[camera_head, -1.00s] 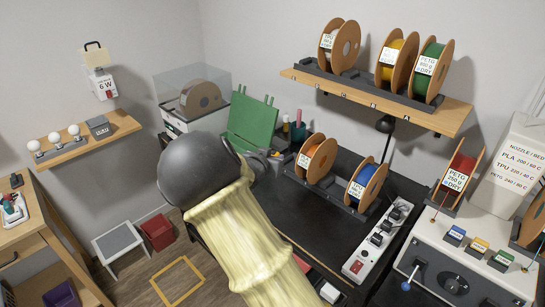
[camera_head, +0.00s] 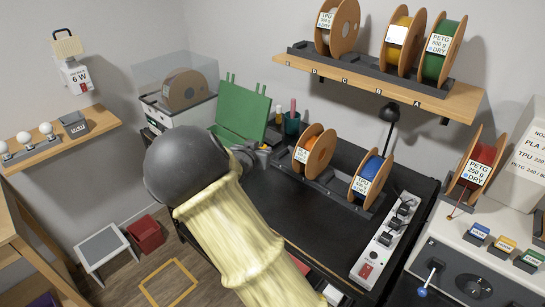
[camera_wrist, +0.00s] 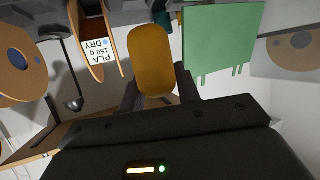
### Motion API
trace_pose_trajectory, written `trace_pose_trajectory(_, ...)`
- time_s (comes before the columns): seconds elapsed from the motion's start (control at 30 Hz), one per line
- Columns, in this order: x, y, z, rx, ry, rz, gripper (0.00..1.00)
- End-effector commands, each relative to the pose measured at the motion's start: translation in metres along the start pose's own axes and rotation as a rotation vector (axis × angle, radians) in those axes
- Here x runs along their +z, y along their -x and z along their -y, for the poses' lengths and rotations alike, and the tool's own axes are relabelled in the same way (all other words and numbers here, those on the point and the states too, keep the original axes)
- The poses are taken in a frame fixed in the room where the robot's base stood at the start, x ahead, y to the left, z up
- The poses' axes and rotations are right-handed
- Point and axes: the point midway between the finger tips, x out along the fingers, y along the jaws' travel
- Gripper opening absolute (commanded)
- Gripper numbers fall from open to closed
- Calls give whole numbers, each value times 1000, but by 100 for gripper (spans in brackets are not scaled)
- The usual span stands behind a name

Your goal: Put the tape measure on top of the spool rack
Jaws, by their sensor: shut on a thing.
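The tape measure (camera_wrist: 150,58) shows in the wrist view as a rounded yellow-orange block. My gripper (camera_wrist: 158,88) is shut on it, with one dark finger on either side. In the head view my gripper (camera_head: 250,157) is mostly hidden behind my arm, over the back left of the black bench, and the tape measure cannot be made out. A dark spool rack (camera_head: 322,189) on the bench, right of my gripper, carries an orange and a blue spool. Another dark rack (camera_head: 368,68) on the wall shelf carries several spools. I cannot tell which is meant.
An open green box (camera_head: 240,112) and a teal cup (camera_head: 291,123) stand behind my gripper. A black lamp (camera_head: 389,113) rises behind the bench rack. A power strip (camera_head: 385,240) lies right of it. The wall shelf (camera_head: 455,103) overhangs the back. The bench front (camera_head: 300,225) is largely clear.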

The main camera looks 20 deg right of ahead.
Motion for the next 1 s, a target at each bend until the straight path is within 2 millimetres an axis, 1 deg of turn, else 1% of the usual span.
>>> trace_pose_trajectory(0.03, 8, -3, 0, 0, 0, -1, 5)
trace_pose_trajectory(0.23, 30, -14, -1, 3, -1, -1, 5)
trace_pose_trajectory(0.37, 41, -19, -2, 4, -2, -1, 5)
trace_pose_trajectory(0.8, 43, -20, -3, 5, -2, -1, 5)
trace_pose_trajectory(0.87, 46, -21, -3, 6, -2, 0, 5)
trace_pose_trajectory(1.0, 66, -30, -4, 8, 1, 1, 5)
